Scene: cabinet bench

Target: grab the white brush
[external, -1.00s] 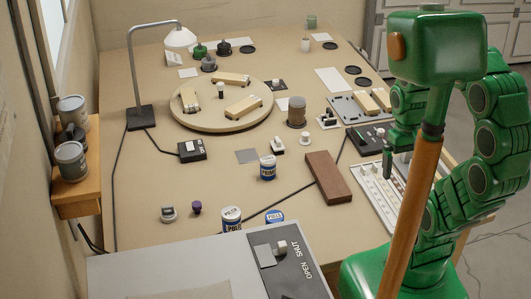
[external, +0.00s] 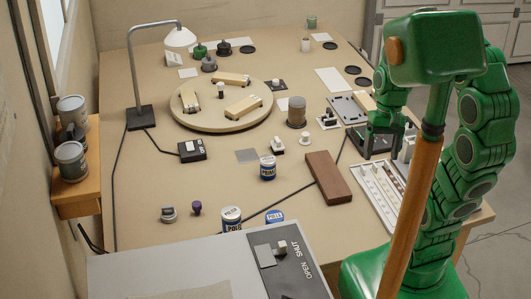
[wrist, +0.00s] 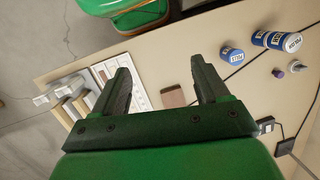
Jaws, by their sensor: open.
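No object shows clearly as a white brush, and I cannot tell which of the small pale things it is. A white sectioned tray (external: 377,194) lies at the right table edge with small pale items in it; it also shows behind the left finger in the wrist view (wrist: 141,97). My gripper (external: 383,152) is open above the right side of the table, just beyond the tray, and hides part of what is under it. In the wrist view my gripper (wrist: 163,75) has its fingers wide apart with nothing held.
A brown block (external: 328,178) lies left of the tray. A grey panel with pale blocks (external: 348,108) is behind my gripper. Blue-labelled cans (external: 268,168), a black switch box (external: 192,150) and a round turntable (external: 205,124) stand farther left. The table between them has free room.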

